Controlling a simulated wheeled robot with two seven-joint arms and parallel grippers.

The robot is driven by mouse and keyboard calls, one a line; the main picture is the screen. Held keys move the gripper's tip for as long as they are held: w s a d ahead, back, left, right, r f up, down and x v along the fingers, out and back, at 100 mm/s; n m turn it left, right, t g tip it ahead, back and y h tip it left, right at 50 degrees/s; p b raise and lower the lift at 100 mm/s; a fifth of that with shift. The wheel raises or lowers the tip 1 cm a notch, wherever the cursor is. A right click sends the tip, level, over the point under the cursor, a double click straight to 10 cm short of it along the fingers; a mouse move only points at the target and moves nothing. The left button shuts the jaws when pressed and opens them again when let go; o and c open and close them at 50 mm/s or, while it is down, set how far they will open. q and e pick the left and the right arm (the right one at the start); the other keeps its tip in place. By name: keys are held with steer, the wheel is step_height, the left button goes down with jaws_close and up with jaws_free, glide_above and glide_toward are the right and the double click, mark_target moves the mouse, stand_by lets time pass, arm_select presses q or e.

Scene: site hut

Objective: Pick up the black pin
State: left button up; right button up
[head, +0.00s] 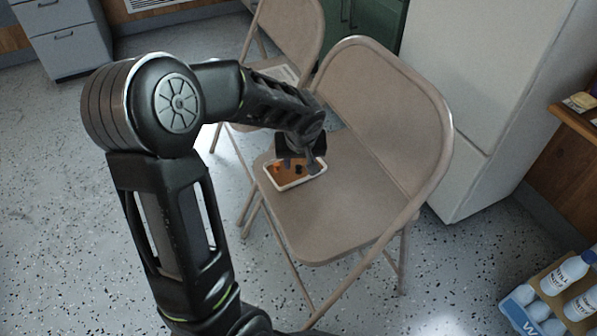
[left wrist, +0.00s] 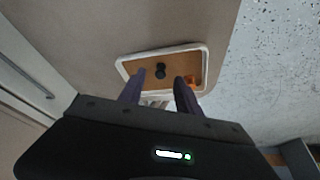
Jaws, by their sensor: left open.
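The black pin (left wrist: 160,70) lies in a small tray with a white rim (left wrist: 203,47) and a brown floor. A dark spot in the tray there (head: 299,169) seems to be the pin. My left gripper (left wrist: 158,76) is open, its purple fingers pointing at the tray with nothing seen between them. It also shows over the tray in the head view (head: 300,165). My right gripper is out of view.
An orange item (left wrist: 192,82) lies in the tray beside my right-hand finger. The chair's backrest (head: 385,115) rises right of the tray. A second folding chair (head: 285,35) stands behind. Bottles (head: 565,275) stand at the lower right. Speckled floor lies around the chairs.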

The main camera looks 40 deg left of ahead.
mark_target(298, 169)
arm_select(q)
steer(key=shift+x, duration=1.1)
steer(key=shift+c, duration=0.4)
jaws_close()
